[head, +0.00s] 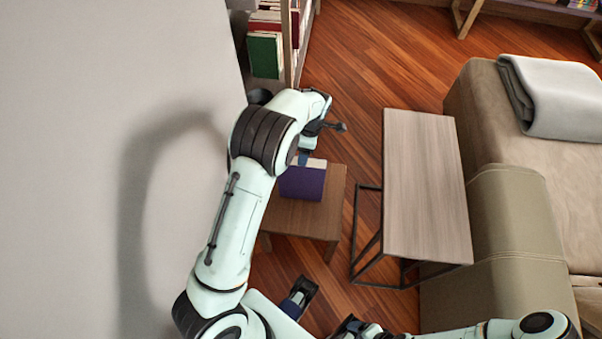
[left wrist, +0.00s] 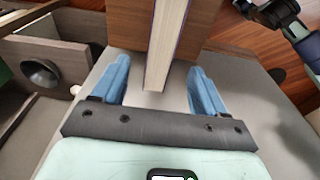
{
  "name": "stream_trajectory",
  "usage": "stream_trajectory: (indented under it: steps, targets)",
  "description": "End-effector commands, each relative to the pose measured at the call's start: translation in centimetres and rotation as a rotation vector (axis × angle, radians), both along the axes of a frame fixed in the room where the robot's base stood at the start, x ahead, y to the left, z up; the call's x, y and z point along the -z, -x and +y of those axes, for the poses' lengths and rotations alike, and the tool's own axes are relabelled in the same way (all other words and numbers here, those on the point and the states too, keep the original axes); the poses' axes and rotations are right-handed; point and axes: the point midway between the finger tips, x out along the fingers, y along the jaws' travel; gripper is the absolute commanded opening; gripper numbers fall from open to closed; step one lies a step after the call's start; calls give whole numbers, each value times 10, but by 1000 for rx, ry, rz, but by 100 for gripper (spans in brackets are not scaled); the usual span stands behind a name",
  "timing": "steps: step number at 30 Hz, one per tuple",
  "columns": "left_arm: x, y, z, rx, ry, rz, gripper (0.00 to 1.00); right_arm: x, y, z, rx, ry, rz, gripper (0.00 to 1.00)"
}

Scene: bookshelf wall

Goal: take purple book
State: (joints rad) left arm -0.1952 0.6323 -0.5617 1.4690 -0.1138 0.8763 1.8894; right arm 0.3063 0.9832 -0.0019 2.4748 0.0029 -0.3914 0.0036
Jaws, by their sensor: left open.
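The purple book (head: 303,183) stands upright on a small wooden side table (head: 335,200) in the head view. My left gripper (head: 323,143) is just above and behind it, partly hidden by my arm. In the left wrist view the book's pale page edge (left wrist: 165,50), with a thin purple cover edge, reaches between the blue fingers of my left gripper (left wrist: 160,88). The fingers are open, with a gap on each side of the book. My right gripper (head: 325,310) shows only in part near the bottom of the head view; its jaw state is unclear.
A bookshelf with a green book (head: 264,55) stands at the top left, beside a pale wall (head: 80,150). A low table (head: 425,185) and a beige sofa (head: 510,220) are to the right. Wooden floor (head: 355,70) is clear at the back.

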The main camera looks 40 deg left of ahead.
Motion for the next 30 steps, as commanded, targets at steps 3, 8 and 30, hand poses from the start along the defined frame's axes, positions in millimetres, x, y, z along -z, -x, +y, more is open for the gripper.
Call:
stream_trajectory:
  steps: [3,8,30]
  targets:
    - [26,3,3,-2,0,7,72,3,0,0,2,1,-2,81]
    - [55,4,6,0,0,4,72,6,-1,0,2,1,-7,81]
    - [123,5,12,0,0,1,72,10,-4,0,3,2,-17,81]
